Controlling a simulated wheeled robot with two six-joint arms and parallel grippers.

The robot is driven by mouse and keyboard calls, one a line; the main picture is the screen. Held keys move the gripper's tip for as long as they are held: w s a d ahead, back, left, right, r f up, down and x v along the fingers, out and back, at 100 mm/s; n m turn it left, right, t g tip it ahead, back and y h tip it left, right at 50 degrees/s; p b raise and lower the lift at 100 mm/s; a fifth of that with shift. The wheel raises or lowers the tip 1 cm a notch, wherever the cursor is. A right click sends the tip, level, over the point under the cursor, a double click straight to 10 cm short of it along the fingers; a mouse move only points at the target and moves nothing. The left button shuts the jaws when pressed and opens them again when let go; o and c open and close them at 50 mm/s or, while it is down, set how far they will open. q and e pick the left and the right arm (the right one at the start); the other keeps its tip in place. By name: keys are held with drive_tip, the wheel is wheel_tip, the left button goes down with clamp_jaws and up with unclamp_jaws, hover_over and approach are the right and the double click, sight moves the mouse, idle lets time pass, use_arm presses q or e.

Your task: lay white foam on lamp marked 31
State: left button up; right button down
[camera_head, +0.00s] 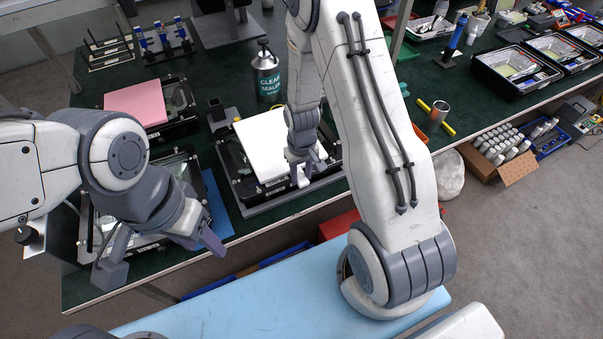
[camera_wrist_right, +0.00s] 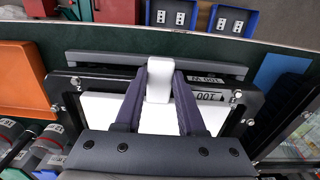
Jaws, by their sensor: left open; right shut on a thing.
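The white foam (camera_head: 268,144) is a flat sheet over the middle lamp housing (camera_head: 236,172) in the head view, tilted slightly against its frame. My right gripper (camera_head: 303,172) is at the sheet's right side, shut on a white piece of it. In the right wrist view the right gripper (camera_wrist_right: 160,85) closes on a white block, with the white foam (camera_wrist_right: 102,108) below. Whether the sheet touches the lamp all over is hidden. The label on the black frame is upside down and I cannot read 31 on it. My left gripper (camera_head: 160,252) is open and empty at the front left.
Pink foam (camera_head: 136,102) lies on another lamp at the back left. A glass-fronted lamp (camera_head: 100,222) is under my left arm. An orange bin (camera_wrist_right: 22,82) is beside the middle lamp.

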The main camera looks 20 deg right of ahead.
drive_tip(key=shift+c, duration=2.1)
unclamp_jaws()
wheel_tip(320, 180, up, 11)
drive_tip(key=b, duration=0.1)
drive_tip(key=shift+f, duration=0.2)
